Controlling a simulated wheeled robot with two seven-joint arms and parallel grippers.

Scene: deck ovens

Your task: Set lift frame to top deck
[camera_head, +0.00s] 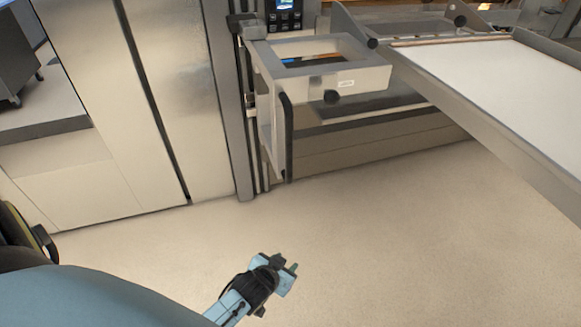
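A grey bracket-like frame (360,78) with a rectangular opening and a small white label sticks out from a vertical rail (232,110) beside the oven front. I take it to be the lift frame, at a low level here. My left gripper (287,263) is low over the floor, well below and apart from the frame. Its fingertips look spread with nothing between them. My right gripper is not in view. The top deck is not visible.
A long loader tray with a pale surface (500,78) and raised metal sides juts out at the right. A control panel (284,14) with a small screen is above the frame. Steel cabinet panels (170,75) stand left. The floor (400,240) in front is clear.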

